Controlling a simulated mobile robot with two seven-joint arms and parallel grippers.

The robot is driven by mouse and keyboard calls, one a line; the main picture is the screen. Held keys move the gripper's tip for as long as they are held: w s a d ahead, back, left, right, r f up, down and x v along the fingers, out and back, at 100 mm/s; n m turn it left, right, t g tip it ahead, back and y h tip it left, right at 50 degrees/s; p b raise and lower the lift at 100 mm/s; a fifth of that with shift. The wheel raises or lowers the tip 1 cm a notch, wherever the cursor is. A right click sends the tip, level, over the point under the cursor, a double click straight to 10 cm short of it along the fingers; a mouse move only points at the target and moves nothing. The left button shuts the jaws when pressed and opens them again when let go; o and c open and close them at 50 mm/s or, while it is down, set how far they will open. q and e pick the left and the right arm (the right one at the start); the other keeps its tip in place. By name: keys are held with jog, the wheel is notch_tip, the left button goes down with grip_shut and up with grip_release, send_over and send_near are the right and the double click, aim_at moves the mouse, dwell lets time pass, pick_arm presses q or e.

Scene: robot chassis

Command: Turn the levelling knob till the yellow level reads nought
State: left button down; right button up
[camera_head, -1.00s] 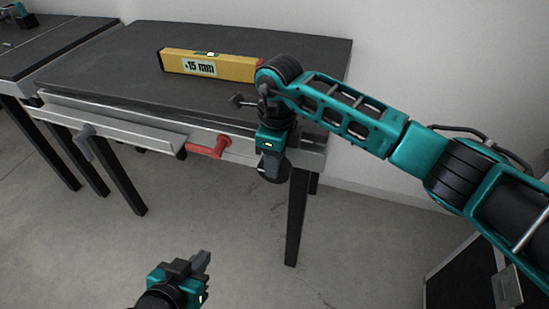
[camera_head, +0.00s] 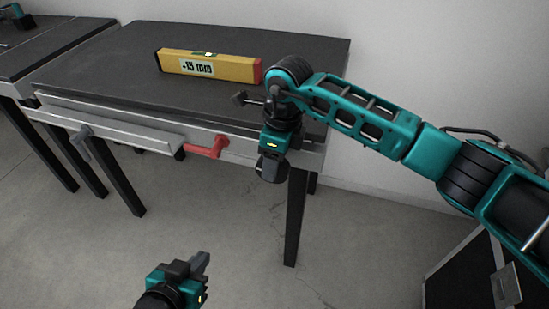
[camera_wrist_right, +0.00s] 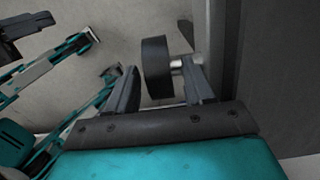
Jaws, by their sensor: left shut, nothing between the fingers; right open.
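The yellow level (camera_head: 235,68) lies on the dark table top, its display showing 15 mm; the sign is too small to tell. The black levelling knob (camera_wrist_right: 156,68) sits on a short metal shaft in the right wrist view. My right gripper (camera_wrist_right: 158,92) is open, with one finger on each side of the knob; I cannot tell whether either touches it. In the head view my right gripper (camera_head: 271,168) hangs at the table's front right corner, and the knob cannot be made out clearly there. My left gripper (camera_head: 202,262) is shut and empty, low over the floor.
A table leg (camera_head: 296,220) stands beside my right gripper. A second table (camera_head: 50,48) is at left. The floor in front is clear.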

pick_arm(q)
notch_tip(320, 180, up, 2)
jog(key=shift+r+p, duration=0.1)
jog(key=shift+p, duration=1)
pick_arm(e)
notch_tip(320, 180, up, 13)
jog(key=d, duration=0.1)
jog(key=shift+s+d+f, duration=0.2)
jog(key=shift+d, duration=0.1)
pick_arm(q)
jog(key=c, duration=1.8)
grip_release()
jog(key=shift+s, duration=0.1)
jog(key=shift+c, duration=0.2)
